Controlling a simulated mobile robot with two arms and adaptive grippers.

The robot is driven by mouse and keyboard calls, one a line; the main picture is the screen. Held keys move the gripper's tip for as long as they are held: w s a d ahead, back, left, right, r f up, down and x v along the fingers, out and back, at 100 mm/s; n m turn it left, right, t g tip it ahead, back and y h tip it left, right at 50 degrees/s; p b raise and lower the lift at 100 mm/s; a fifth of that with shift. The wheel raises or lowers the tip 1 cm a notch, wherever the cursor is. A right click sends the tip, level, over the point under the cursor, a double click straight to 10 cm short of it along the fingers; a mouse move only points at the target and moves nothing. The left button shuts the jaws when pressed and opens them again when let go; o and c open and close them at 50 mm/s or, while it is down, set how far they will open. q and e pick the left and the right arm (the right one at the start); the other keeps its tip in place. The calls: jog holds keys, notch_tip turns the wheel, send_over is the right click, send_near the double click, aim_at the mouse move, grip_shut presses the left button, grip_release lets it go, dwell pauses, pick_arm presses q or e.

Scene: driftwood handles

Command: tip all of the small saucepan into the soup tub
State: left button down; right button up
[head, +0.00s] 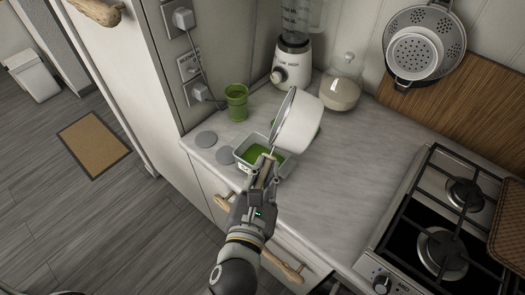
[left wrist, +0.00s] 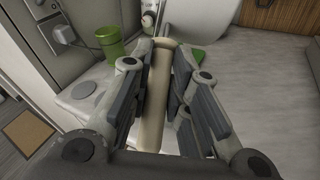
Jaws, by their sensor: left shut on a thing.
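A small white saucepan (head: 299,122) is tilted steeply on its side, its rim facing left, above the soup tub (head: 243,166). The tub is a pale rectangular container with green soup in it, standing near the counter's front left. My left gripper (head: 262,180) is shut on the saucepan's light wooden handle, which also shows between the fingers in the left wrist view (left wrist: 158,95). The gripper and pan hide part of the tub. The inside of the pan is mostly hidden, so I cannot tell what is in it. My right gripper is not in view.
A green cup (head: 236,102) stands behind the tub, with grey discs (head: 206,139) on the counter to the left. A blender (head: 292,62) and a glass jar (head: 341,88) stand at the back. A gas stove (head: 450,225) is at right. The counter between tub and stove is clear.

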aim_at(300, 148)
pick_arm(q)
jog(key=m+p, duration=0.1)
jog(key=m, duration=0.1)
jog(key=m+p, duration=0.1)
jog(key=m, duration=0.1)
jog(key=shift+d+f+t+y, duration=0.15)
jog(key=shift+d+t+y, duration=0.05)
jog(key=shift+t+y, duration=0.2)
jog(key=shift+d+f+m+p, duration=0.2)
jog(key=shift+m+p, duration=0.4)
jog(key=shift+m, duration=0.4)
jog(key=shift+s+d+m+t+p, duration=0.65)
jog(key=shift+d+m+p, duration=0.85)
jog(key=shift+d+m, duration=1.85)
jog(key=shift+m, duration=0.25)
jog(key=r+p, duration=0.5)
jog(key=shift+a, duration=0.35)
jog(key=shift+f, duration=0.2)
